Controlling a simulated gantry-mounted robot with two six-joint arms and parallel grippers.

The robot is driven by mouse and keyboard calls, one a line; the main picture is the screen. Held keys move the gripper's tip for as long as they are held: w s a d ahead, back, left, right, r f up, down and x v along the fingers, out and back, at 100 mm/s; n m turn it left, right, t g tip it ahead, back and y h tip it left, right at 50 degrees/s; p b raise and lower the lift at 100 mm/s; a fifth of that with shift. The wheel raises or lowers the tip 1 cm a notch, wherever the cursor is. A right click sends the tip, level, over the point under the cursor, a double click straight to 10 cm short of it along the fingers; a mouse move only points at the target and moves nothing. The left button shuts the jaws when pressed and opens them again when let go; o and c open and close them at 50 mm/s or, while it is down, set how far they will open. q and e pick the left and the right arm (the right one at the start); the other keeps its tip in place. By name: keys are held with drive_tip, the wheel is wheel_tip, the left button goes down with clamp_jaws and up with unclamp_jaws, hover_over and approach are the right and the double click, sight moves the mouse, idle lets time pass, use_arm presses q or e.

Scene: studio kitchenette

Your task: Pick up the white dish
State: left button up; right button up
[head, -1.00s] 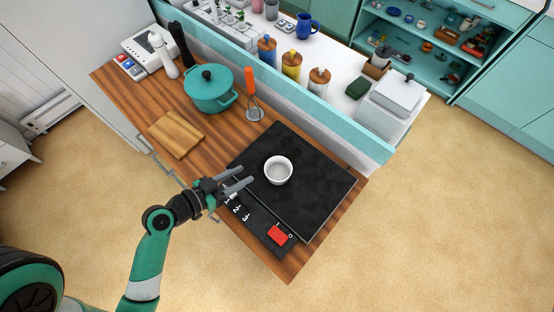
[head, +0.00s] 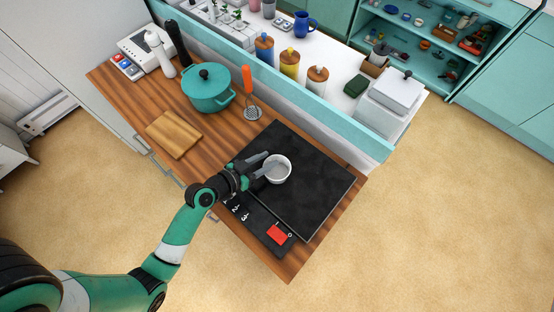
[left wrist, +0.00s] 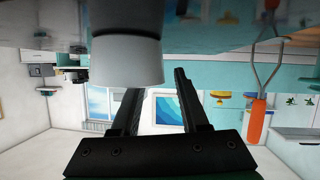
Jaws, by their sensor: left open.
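The white dish (head: 283,178) is a small round bowl standing upright on the black cooktop (head: 318,190). My left gripper (head: 271,162) is open at the dish's left side in the head view, its fingers reaching over or beside the rim. The left wrist view appears upside down. There the dish (left wrist: 125,55) is close by, and the open left gripper (left wrist: 158,82) has one finger whose tip is hidden at the dish's rim, seemingly inside it. The other finger is outside, beside the wall. My right gripper is not in view.
A teal pot (head: 208,90), a masher with an orange handle (head: 247,80) and a cutting board (head: 174,134) are on the wooden counter. A red block (head: 277,234) lies on the cooktop's control strip. The cooktop right of the dish is clear.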

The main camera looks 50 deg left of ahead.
use_arm(q)
clamp_jaws()
drive_tip(key=shift+f, duration=0.1)
idle(1.2)
